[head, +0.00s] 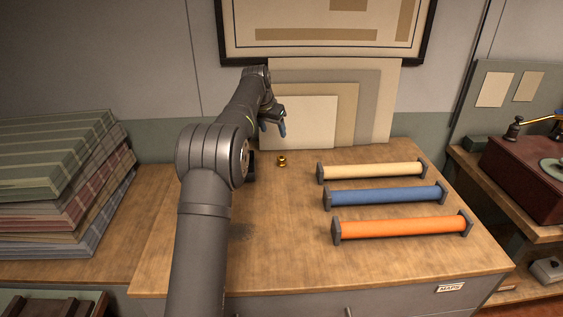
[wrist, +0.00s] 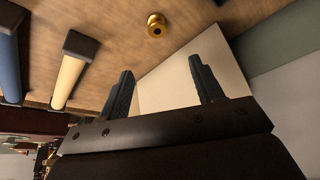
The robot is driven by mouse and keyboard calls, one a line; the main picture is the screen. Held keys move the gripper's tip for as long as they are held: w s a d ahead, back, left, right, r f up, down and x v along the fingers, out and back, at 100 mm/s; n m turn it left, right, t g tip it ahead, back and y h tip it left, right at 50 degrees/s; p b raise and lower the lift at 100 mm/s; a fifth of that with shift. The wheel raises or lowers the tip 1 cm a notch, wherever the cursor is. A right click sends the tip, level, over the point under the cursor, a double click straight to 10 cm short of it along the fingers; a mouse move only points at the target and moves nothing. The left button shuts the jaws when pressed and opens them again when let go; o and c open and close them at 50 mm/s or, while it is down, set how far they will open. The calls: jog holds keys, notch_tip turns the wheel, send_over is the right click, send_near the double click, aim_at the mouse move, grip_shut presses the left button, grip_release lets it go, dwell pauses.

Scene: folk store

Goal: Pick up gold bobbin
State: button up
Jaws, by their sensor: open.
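The gold bobbin (head: 282,161) is a small shiny spool on the wooden tabletop, in front of the leaning cards in the head view. It also shows in the wrist view (wrist: 156,25) near the top middle, beyond my fingertips and clear of them. My gripper (head: 277,128) is above the back of the table, just behind and a little left of the bobbin in the head view. In the wrist view my two dark fingers (wrist: 159,65) are apart with nothing between them. The bobbin is fully visible in both views.
Cream (head: 372,171), blue (head: 385,196) and orange (head: 402,227) rolls with dark end blocks lie to the right of the bobbin. Pale cards (head: 298,122) lean on the wall behind. Folded cloths (head: 62,190) are stacked left. The table's front middle (head: 282,255) is clear.

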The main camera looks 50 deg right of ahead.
send_over(279, 159)
notch_tip(279, 159, down, 10)
jog(key=shift+w+r, duration=0.1)
jog(key=shift+s+x, duration=0.1)
jog(key=shift+x, duration=1.25)
jog(key=shift+s+x, duration=0.15)
jog(key=shift+x, duration=1.15)
jog(key=c, duration=1)
